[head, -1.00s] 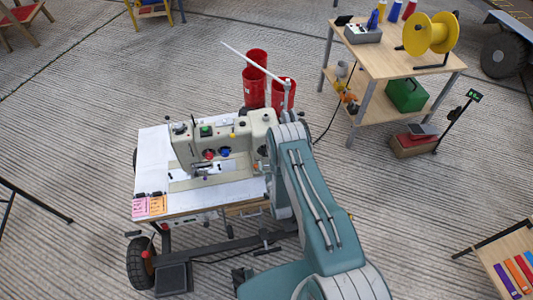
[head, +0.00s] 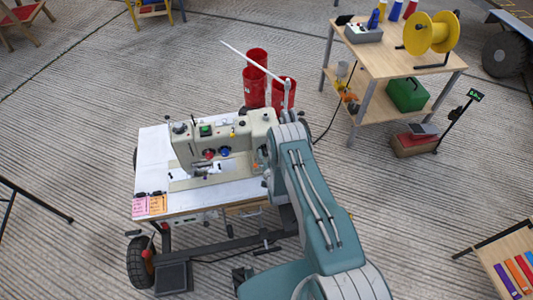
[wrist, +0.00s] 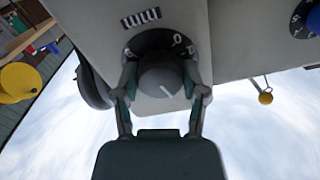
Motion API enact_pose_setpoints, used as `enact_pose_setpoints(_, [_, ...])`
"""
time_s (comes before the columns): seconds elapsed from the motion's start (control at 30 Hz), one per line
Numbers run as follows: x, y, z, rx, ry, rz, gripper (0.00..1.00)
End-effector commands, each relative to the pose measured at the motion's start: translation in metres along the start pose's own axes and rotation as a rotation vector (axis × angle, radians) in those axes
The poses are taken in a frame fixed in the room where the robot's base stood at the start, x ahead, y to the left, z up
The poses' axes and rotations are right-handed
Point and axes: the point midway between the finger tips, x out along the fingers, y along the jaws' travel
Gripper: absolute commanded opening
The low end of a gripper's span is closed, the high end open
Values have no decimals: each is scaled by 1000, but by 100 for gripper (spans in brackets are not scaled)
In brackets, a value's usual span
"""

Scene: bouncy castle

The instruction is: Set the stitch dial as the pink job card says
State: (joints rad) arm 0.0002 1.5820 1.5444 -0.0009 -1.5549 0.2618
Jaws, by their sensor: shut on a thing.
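The sewing machine (head: 235,140) stands on a wheeled white-topped table. In the wrist view a round grey dial knob (wrist: 163,84) sits on a dark plate with white marks, a 0 among them. A white line on the knob points to the lower right. A zigzag stitch symbol is printed above the plate. My gripper (wrist: 161,76) has a finger on each side of this knob and is shut on it. In the head view my arm hides most of that end of the machine. The pink job card (head: 140,205) lies at the table's front left corner; its writing is too small to read.
Red and blue knobs (head: 225,151) are on the machine's front. Red bins (head: 254,80) stand behind it. A wooden bench (head: 385,60) with a yellow spool (head: 429,33) is at the right.

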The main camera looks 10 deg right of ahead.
Motion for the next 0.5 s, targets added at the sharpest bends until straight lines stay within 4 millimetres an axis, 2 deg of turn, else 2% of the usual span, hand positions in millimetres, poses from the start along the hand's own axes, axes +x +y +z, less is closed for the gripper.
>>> enact_pose_setpoints(0.27, [2,0,-1,35,3,0,7])
enact_pose_setpoints(0.5, [2,0,-2,166,4,0,7])
